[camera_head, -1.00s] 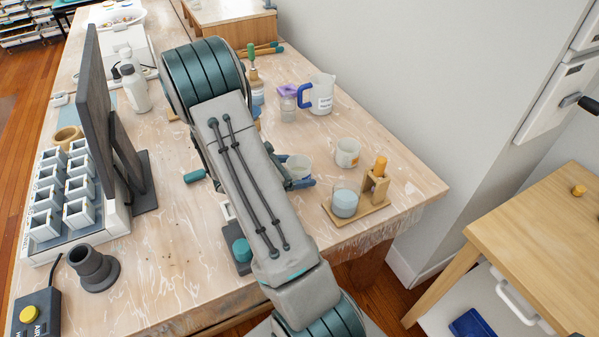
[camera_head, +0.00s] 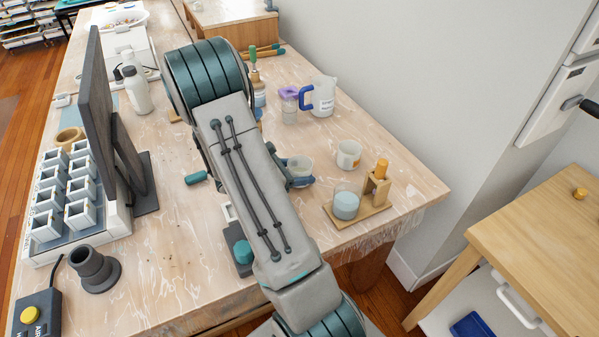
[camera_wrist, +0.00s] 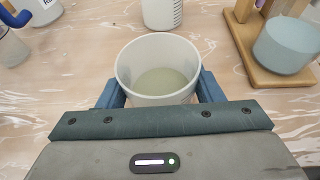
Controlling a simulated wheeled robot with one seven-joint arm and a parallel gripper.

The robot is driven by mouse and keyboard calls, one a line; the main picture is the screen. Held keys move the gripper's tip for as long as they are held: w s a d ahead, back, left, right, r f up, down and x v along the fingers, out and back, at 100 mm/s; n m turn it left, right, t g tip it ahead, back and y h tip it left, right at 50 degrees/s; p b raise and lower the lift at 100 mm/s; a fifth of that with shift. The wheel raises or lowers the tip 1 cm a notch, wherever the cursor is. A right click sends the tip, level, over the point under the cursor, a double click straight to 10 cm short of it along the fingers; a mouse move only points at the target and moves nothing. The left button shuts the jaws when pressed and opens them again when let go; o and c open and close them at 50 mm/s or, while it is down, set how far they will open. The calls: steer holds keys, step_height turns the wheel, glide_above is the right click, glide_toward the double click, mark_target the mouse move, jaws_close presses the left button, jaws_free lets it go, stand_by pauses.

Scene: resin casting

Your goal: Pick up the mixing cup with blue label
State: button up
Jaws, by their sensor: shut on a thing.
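A white translucent mixing cup (camera_wrist: 158,68) stands upright between the two blue fingers of my gripper (camera_wrist: 158,90) in the wrist view. My gripper is shut on it from both sides. A pale greenish floor or content shows inside the cup. The same cup (camera_head: 301,166) shows in the head view beside my forearm, partly hidden by my arm and finger. I see no label on its visible side, so its colour cannot be told.
A second cup (camera_head: 348,153) with an orange label stands close beyond. A dark upright panel is at left.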

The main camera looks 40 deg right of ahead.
mark_target(310, 161)
steer(key=shift+r, duration=0.65)
step_height(310, 161, up, 3)
steer(key=shift+s+f, duration=0.1)
steer(key=shift+f, duration=0.1)
steer(key=s+a+r+m+g+y+p, duration=0.2)
steer(key=s+r, duration=0.5)
steer(key=s, duration=0.6)
steer(key=m+g+y+p, duration=0.1)
steer(key=m+y+p, duration=0.1)
steer(key=p, duration=0.1)
steer(key=shift+s+m+g+p, duration=0.2)
steer(key=shift+m+g+p, duration=0.1)
steer(key=shift+p, duration=0.05)
